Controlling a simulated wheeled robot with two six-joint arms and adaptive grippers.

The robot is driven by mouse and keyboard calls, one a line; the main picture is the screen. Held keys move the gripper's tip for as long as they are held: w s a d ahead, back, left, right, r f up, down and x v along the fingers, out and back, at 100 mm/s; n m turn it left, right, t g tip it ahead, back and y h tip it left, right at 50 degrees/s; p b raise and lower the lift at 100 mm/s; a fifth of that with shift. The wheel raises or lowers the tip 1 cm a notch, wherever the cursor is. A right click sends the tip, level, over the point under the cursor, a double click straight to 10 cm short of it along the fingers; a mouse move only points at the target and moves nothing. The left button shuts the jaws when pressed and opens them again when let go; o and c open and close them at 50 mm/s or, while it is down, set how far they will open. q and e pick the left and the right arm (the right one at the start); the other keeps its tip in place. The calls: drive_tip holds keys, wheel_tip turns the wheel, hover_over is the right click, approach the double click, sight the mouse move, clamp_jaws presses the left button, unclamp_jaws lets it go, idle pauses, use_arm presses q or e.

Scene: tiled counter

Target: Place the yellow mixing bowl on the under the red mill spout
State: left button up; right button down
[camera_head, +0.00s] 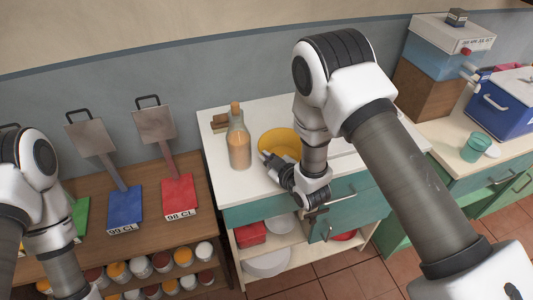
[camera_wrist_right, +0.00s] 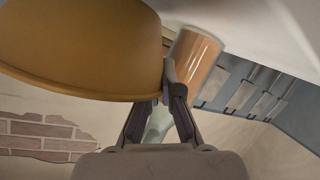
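The yellow mixing bowl (camera_head: 279,140) is at the white counter's left part, partly hidden by my right arm. It fills the upper left of the right wrist view (camera_wrist_right: 80,45). My right gripper (camera_head: 268,163) is at the bowl's near edge. In the wrist view its fingers (camera_wrist_right: 165,88) close around the bowl's wall, one tip hidden behind it. I cannot tell whether the bowl is lifted. My left gripper is out of view.
A bottle with a cork-coloured top (camera_head: 238,145) stands close left of the bowl. A blue block (camera_head: 124,208) stands left of the red one. At right are a wood-and-blue dispenser (camera_head: 440,60), a teal cup (camera_head: 476,148) and a blue cooler (camera_head: 500,105).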

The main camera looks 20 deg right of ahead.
drive_tip(key=shift+w+a+f, duration=0.15)
drive_tip(key=shift+w+f, duration=0.05)
drive_tip(key=shift+f, duration=0.45)
drive_tip(key=c, duration=1.3)
unclamp_jaws()
drive_tip(key=shift+s, duration=0.1)
drive_tip(key=shift+s+r, duration=0.1)
